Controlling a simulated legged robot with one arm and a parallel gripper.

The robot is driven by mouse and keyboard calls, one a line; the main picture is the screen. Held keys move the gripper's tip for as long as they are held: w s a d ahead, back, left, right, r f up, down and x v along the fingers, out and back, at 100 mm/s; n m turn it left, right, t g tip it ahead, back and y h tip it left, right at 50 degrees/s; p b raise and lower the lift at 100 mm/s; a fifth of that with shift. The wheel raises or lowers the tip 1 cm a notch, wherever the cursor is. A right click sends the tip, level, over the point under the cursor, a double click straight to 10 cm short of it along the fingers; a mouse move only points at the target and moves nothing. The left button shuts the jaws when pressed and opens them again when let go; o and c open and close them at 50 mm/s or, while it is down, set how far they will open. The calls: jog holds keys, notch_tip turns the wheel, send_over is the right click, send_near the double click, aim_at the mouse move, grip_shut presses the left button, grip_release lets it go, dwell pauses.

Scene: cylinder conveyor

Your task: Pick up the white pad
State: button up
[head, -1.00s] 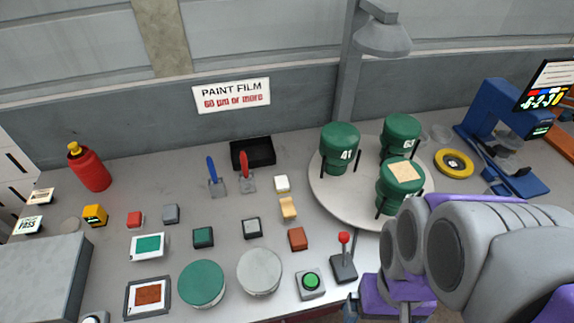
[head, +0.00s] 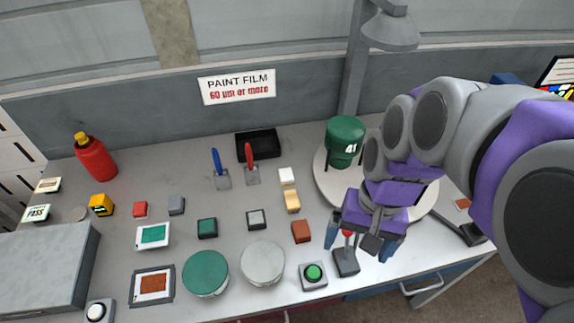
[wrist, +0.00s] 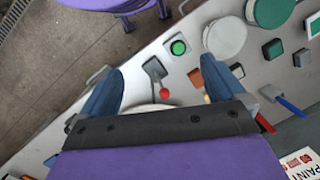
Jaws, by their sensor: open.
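The small white pad (head: 287,176) lies on the bench behind a tan block (head: 292,201), right of the red-handled scraper. My gripper (head: 361,243) is open and empty, pointing down over the bench's front right part, around the red-knobbed joystick (head: 346,261). The pad is to the left of and behind it, apart from it. In the wrist view my open gripper (wrist: 160,90) shows both blue fingers, with the joystick's red knob (wrist: 165,92) between them. I cannot make out the pad there; a finger may hide it.
A turntable (head: 325,180) with a green cylinder (head: 345,142) marked 41 stands just behind my gripper. A green button box (head: 313,275), a white round disc (head: 262,262) and a brown block (head: 301,231) lie to its left. A black tray (head: 258,147) is farther back.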

jog(key=w+a+r+m+y, duration=0.1)
jog(key=w+a, duration=0.2)
jog(key=w, duration=0.4)
jog(key=w+a+r+m+y, duration=0.1)
jog(key=w+a+m, duration=0.15)
jog(key=w, duration=0.45)
jog(key=m+y+p, duration=0.1)
jog(key=m+p, duration=0.2)
jog(key=m, duration=0.7)
send_over(287, 173)
jog(key=w+d, duration=0.2)
jog(key=d, duration=0.5)
notch_tip(287, 173, down, 16)
jog(key=r, duration=0.1)
jog(key=shift+n, duration=0.25)
jog(key=b+x, duration=0.1)
jog(key=x, duration=0.5)
jog(key=b+x, duration=0.2)
jog(key=x, duration=0.4)
jog(key=b+x, duration=0.1)
jog(key=x, duration=0.5)
jog(key=shift+w+a+r+b, duration=0.1)
jog(key=shift+w+a+b, duration=0.1)
jog(key=shift+w+b, duration=0.15)
jog(key=shift+r+t, duration=0.1)
jog(key=shift+t, duration=0.2)
jog(key=c, duration=1.1)
jog(key=shift+r, duration=0.1)
